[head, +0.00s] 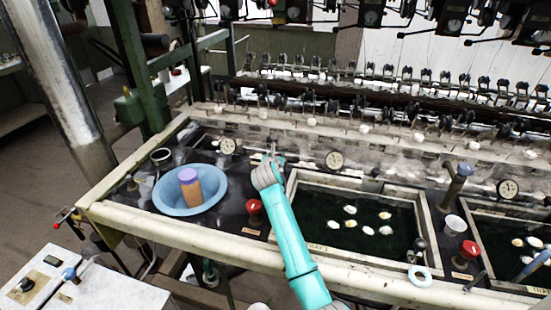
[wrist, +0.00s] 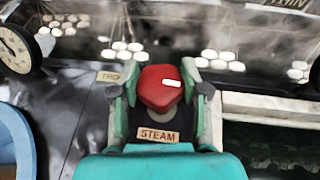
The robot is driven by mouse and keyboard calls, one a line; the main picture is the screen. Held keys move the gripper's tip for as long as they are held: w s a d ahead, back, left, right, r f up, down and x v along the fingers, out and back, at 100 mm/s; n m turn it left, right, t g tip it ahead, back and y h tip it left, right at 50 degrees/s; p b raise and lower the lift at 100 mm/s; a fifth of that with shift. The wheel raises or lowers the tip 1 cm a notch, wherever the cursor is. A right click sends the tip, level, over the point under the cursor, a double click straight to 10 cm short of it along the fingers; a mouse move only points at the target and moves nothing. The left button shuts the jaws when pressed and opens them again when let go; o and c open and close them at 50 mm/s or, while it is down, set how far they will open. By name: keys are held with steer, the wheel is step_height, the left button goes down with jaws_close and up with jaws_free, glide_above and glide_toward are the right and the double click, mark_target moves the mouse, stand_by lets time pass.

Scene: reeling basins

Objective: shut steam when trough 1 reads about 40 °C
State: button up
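A red knob (wrist: 160,88) with a white mark sits above a STEAM plate (wrist: 158,135) in the wrist view. My gripper (wrist: 160,82) is open, one finger on each side of the knob. In the head view a red knob (head: 254,207) stands between a blue basin and the middle trough (head: 290,205), clear of my teal arm; my fingertips are not clear there. Round dials stand along the back: left (head: 228,146), middle (head: 334,160) and right (head: 508,188). A dial (wrist: 14,47) is partly cut off in the wrist view. I cannot read the temperatures.
The blue basin (head: 162,197) holds an orange jar (head: 205,184) with a purple lid. Pale cocoons float in the middle trough. Reeling machinery lines the back.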

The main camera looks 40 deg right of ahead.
steer(key=c, duration=0.3)
steer(key=shift+c, duration=0.2)
steer(key=m+g+h, duration=0.3)
steer(key=m+g, duration=0.1)
steer(key=shift+w+a, duration=0.1)
steer(key=shift+w, duration=0.05)
steer(key=shift+m+g+h, duration=0.7)
steer(key=shift+m+g, duration=1.4)
steer(key=shift+g, duration=0.1)
steer(key=o, duration=1.1)
steer(key=shift+o, duration=0.2)
